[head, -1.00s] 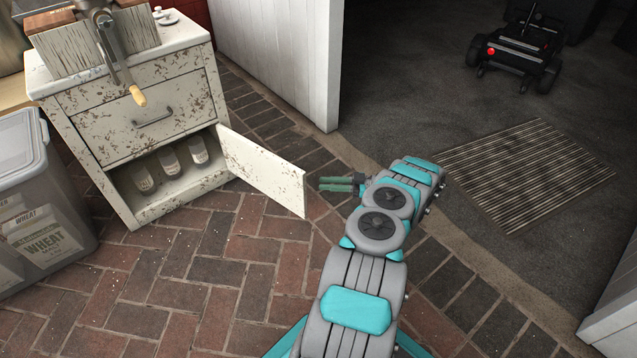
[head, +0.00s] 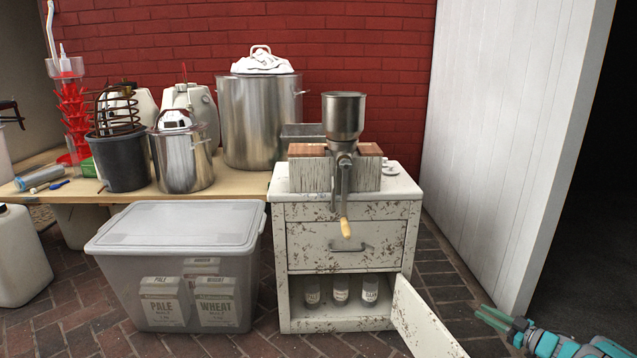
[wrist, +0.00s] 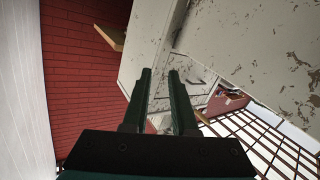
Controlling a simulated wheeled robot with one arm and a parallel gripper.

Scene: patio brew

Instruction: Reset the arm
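My gripper (head: 497,319) shows at the lower right of the head view, to the right of the cabinet's open door (head: 422,322). In the wrist view my gripper (wrist: 160,74) has its two dark green fingers apart, with nothing between them. The worn white cabinet (head: 347,212) stands in the middle of the head view and also shows close up in the wrist view (wrist: 235,45). My arm reaches in from the right edge of the head view; most of it is out of frame.
Several bottles (head: 341,290) stand in the cabinet's lower compartment. A grain mill (head: 343,120) sits on top. A clear bin (head: 175,225) of malt bags is to the left, below a wooden table (head: 240,187) with pots. A white panel (head: 500,130) stands at the right.

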